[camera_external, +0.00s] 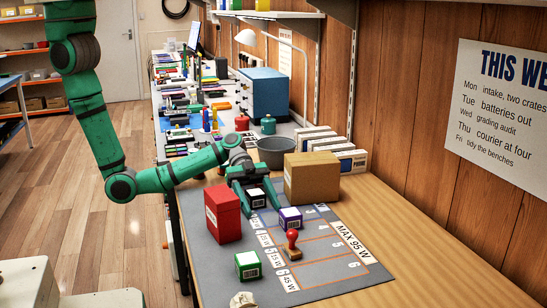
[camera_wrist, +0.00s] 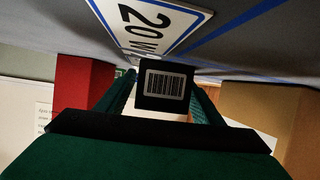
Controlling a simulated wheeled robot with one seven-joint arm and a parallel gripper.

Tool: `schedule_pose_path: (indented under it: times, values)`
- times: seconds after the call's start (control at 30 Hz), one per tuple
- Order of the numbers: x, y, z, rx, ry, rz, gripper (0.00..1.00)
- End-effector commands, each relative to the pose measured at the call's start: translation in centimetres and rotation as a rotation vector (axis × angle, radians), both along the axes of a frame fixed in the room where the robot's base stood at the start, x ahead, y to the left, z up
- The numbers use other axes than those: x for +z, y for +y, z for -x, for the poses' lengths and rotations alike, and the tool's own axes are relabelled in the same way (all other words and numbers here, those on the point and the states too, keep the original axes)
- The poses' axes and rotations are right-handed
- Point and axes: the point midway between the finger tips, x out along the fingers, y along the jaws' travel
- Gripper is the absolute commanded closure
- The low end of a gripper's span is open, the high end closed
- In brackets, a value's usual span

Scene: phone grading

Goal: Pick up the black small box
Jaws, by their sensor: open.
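The black small box (camera_external: 256,204) stands on the grey mat (camera_external: 211,262) in the external view, with a white label facing the camera. My gripper (camera_external: 257,196) is low over the mat and open, with one green finger on each side of the box. In the wrist view the box (camera_wrist: 150,101) shows its barcode label, between the two fingers of my gripper (camera_wrist: 163,100). I cannot tell whether either finger touches it.
A red box (camera_external: 223,213) stands left of my gripper and a brown carton (camera_external: 312,178) behind right. A purple-and-white box (camera_external: 290,219) is close on the right. A red-handled stamp (camera_external: 292,244) and a green box (camera_external: 248,265) are nearer. The bench's front right is clear.

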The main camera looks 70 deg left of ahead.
Motion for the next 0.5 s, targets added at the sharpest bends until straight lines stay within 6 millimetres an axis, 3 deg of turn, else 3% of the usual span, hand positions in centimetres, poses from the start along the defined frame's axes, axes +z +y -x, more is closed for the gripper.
schedule_pose_path:
  times: [0.1, 0.3, 0.5]
  values:
    - [0.02, 0.02, -0.01, 0.0, 0.0, 0.0, 0.39]
    - [0.03, 0.02, 0.0, 0.0, 0.0, 0.0, 0.84]
    - [0.04, 0.03, 0.0, 0.0, 0.0, 0.0, 0.84]
